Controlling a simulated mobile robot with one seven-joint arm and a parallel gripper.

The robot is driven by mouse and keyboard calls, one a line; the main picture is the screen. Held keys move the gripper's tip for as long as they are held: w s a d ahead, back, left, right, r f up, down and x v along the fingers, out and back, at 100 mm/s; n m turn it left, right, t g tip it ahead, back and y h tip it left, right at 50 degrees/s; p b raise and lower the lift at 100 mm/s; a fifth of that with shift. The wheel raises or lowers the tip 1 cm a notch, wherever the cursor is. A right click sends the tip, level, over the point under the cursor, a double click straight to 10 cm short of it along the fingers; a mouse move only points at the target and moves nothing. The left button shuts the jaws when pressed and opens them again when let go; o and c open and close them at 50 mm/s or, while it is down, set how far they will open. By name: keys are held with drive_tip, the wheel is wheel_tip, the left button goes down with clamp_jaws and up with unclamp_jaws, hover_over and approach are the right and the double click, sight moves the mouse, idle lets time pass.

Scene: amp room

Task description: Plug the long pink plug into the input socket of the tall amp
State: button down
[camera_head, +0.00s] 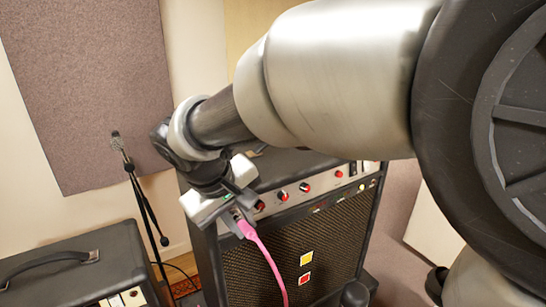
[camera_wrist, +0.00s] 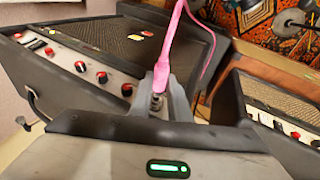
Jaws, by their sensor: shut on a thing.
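The tall amp (camera_head: 323,240) stands in the middle of the head view, with red knobs along its top panel. It also shows at the upper left of the wrist view (camera_wrist: 140,46). My gripper (camera_head: 238,220) is at the left end of that panel, shut on the long pink plug (camera_head: 246,230). In the wrist view the pink plug (camera_wrist: 162,76) is between my fingers (camera_wrist: 160,97), with its metal part towards the camera. The pink cable hangs down in front of the grille. The input socket is hidden, and I cannot tell whether the plug touches the panel.
A lower black amp (camera_head: 75,264) with a handle stands at the left. A microphone stand (camera_head: 143,200) is between it and the wall. Another amp (camera_wrist: 280,112) is at the right of the wrist view, near a patterned rug (camera_wrist: 265,35). My arm covers the upper right of the head view.

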drive_tip(key=shift+w+a+f, duration=0.2)
drive_tip(key=shift+w+a, duration=0.35)
drive_tip(key=shift+w, duration=0.2)
idle(1.7)
drive_tip(key=c, duration=1.6)
unclamp_jaws()
drive_tip(key=shift+r, duration=0.1)
drive_tip(key=v, duration=1.7)
drive_tip(key=s+d+f+m+y, duration=0.1)
drive_tip(key=d+f+m, duration=0.1)
drive_tip(key=d, duration=0.7)
drive_tip(key=s+d+f+m, duration=0.1)
drive_tip(key=d+f+m, duration=0.1)
drive_tip(key=d, duration=0.7)
drive_tip(key=s+d+f+m, duration=0.1)
drive_tip(key=s+d+f, duration=0.1)
drive_tip(key=d, duration=0.1)
drive_tip(key=s+d+f+m, duration=0.1)
drive_tip(key=s+d+f, duration=0.1)
drive_tip(key=d, duration=0.1)
drive_tip(key=s+d+f+m+t+y, duration=0.1)
drive_tip(key=s+d+f+m, duration=0.1)
drive_tip(key=d+f, duration=0.1)
drive_tip(key=shift+s, duration=0.2)
